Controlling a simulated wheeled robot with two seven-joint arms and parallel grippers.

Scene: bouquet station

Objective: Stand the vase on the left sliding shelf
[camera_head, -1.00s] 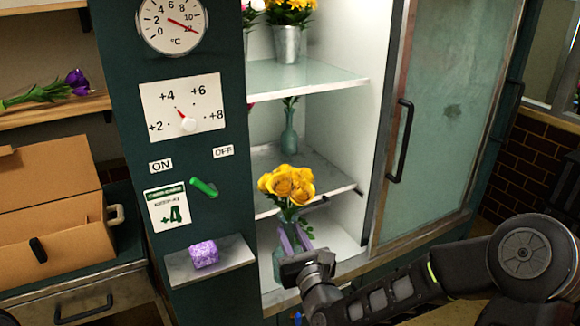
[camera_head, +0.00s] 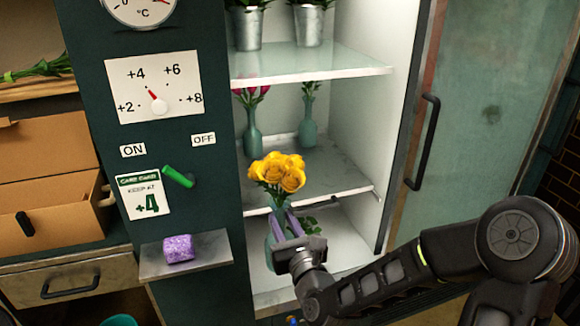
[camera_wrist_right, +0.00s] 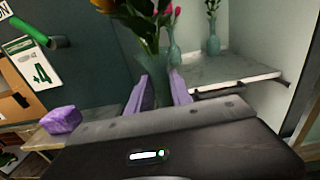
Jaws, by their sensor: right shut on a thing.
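A slim teal glass vase (camera_head: 270,256) with yellow roses (camera_head: 277,173) is upright in my right gripper (camera_head: 285,222). The gripper's purple fingers are shut around it; the vase also shows between them in the wrist view (camera_wrist_right: 147,95). It is held in front of the open cabinet, with the roses overlapping the front of the grey sliding shelf (camera_head: 335,172). That shelf also shows beyond the fingers in the wrist view (camera_wrist_right: 235,72). I cannot tell whether the vase's base touches anything. My left gripper is not in view.
Two teal vases stand on the grey shelf, one with pink flowers (camera_head: 252,135) at left, one (camera_head: 308,128) at right. A glass shelf (camera_head: 300,65) with metal buckets is above.

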